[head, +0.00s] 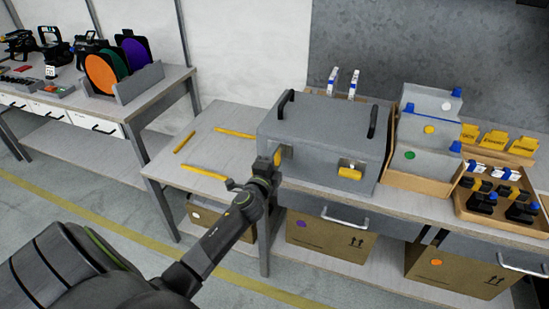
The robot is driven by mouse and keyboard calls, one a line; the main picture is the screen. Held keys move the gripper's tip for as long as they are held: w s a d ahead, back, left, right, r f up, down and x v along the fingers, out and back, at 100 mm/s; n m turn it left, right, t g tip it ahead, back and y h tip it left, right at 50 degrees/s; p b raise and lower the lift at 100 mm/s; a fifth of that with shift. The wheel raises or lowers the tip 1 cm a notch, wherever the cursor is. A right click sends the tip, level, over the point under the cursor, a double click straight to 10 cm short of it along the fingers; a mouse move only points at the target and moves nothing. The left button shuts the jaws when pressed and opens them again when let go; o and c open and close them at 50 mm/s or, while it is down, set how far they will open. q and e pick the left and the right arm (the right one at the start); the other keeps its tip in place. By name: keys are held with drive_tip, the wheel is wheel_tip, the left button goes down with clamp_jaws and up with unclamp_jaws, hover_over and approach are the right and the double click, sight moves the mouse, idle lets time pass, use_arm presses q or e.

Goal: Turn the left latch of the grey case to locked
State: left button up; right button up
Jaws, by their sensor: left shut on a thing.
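The grey case (325,125) sits shut on the workbench, with two dark handles on its lid. Its left latch (286,153) is yellow and partly hidden behind my left gripper. My left gripper (277,159) reaches in from the lower left and is shut on the left latch at the case's front face. I cannot tell which way this latch is turned. The right latch (350,170) is also yellow, on the same front face, and is clear of my gripper. My right gripper is not in view.
Yellow strips (204,172) lie on the bench left of the case. Grey boxes with coloured knobs (424,130) stand close on its right, beside a tray of dark items (500,205). Cardboard boxes (325,236) stand on the shelf below. The bench's left part is mostly free.

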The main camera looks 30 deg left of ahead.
use_arm(q)
drive_tip(key=shift+f+m, duration=0.1)
drive_tip(key=shift+m, duration=0.4)
drive_tip(key=o, duration=1)
drive_tip(key=shift+s, duration=0.1)
drive_tip(key=v, duration=1.7)
drive_tip(key=shift+d+b, duration=0.15)
drive_tip(key=shift+b, duration=0.3)
drive_tip(key=shift+s, duration=0.1)
